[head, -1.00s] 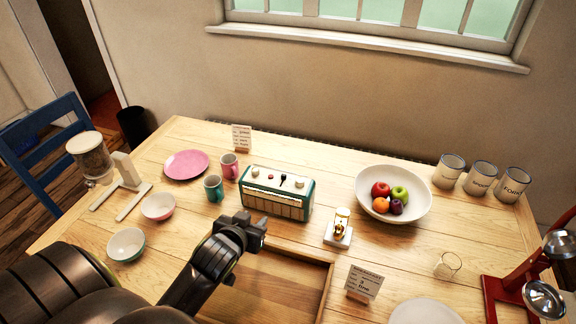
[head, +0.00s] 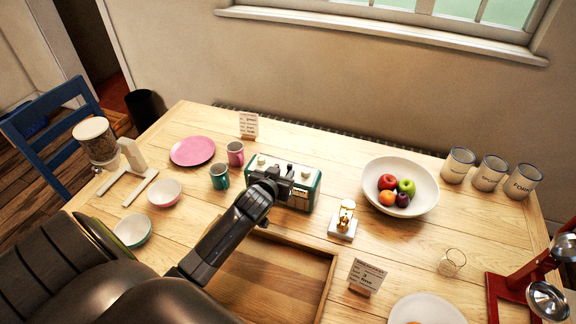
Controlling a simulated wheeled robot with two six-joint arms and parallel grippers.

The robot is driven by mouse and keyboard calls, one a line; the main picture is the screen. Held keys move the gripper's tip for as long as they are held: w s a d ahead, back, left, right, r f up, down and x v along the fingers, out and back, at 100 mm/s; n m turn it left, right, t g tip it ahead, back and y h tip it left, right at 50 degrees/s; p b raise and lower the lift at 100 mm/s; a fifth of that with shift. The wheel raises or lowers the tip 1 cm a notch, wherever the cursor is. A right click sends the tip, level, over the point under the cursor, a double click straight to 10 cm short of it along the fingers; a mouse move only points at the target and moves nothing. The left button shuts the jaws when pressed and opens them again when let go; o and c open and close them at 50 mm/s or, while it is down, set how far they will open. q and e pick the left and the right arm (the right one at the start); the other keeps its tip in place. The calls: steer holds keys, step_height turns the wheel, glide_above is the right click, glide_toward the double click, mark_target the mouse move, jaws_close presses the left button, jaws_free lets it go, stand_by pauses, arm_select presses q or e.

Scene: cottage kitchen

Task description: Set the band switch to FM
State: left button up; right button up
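The radio (head: 311,184) is a teal and cream box with knobs along its top, standing near the middle of the table. My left gripper (head: 287,172) is over the top of the radio and hides its middle, including the band switch. A pale knob (head: 261,160) shows at the radio's left end and another at its right end. I cannot tell whether the gripper touches the radio or whether its fingers are open. My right gripper is not in view.
A wooden tray (head: 325,283) lies in front of the radio. A pink mug (head: 235,153) and a teal mug (head: 219,176) stand to its left. A white fruit bowl (head: 424,175) and a small brass-coloured object on a white base (head: 342,227) stand to its right.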

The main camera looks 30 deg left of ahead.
mark_target(289, 166)
arm_select(q)
steer(key=shift+x, duration=3)
jaws_close()
